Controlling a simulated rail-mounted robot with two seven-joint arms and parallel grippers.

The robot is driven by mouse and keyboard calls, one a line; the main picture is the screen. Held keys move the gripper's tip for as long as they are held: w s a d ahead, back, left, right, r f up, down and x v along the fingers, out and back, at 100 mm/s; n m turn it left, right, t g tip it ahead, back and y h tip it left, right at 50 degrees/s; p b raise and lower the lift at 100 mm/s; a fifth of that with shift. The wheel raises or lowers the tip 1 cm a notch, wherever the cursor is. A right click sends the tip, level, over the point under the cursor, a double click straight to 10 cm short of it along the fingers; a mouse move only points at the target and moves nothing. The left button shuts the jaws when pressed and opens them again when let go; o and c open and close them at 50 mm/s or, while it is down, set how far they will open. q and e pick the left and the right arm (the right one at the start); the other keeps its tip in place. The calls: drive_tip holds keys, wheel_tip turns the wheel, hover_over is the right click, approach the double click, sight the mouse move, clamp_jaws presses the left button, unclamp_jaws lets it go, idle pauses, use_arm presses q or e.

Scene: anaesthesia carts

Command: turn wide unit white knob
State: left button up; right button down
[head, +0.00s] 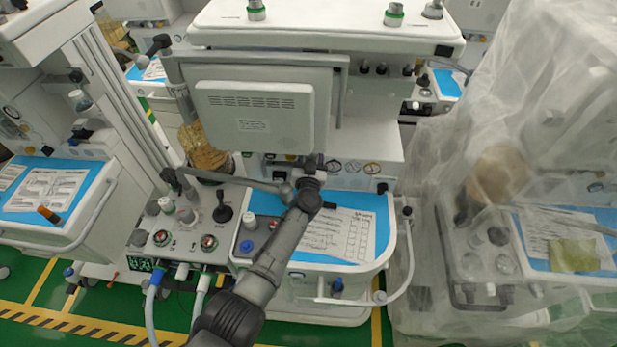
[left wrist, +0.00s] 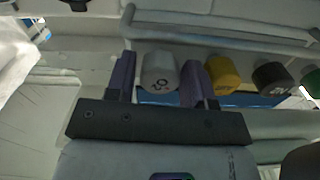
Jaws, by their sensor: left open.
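The wide unit (head: 375,145) is the white machine in the middle of the head view. In the left wrist view, its white knob (left wrist: 159,72), with dark lettering on its face, sits between the two purple-padded fingers of my left gripper (left wrist: 158,84). The fingers are open on either side of the knob; I cannot tell whether they touch it. In the head view my left gripper (head: 312,166) reaches in under the monitor (head: 262,118), which hides the white knob there. My right gripper is not in view.
Yellow (left wrist: 223,74), black (left wrist: 271,78) and green (left wrist: 311,82) knobs stand in a row right of the white knob. A grey rail (left wrist: 225,32) crosses above. A paper sheet (head: 340,232) lies on the blue work surface. A plastic-draped machine (head: 500,200) stands at right.

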use_arm(q)
drive_tip(key=s+p, duration=1.2)
drive_tip(key=s, duration=0.1)
drive_tip(key=shift+a, duration=0.45)
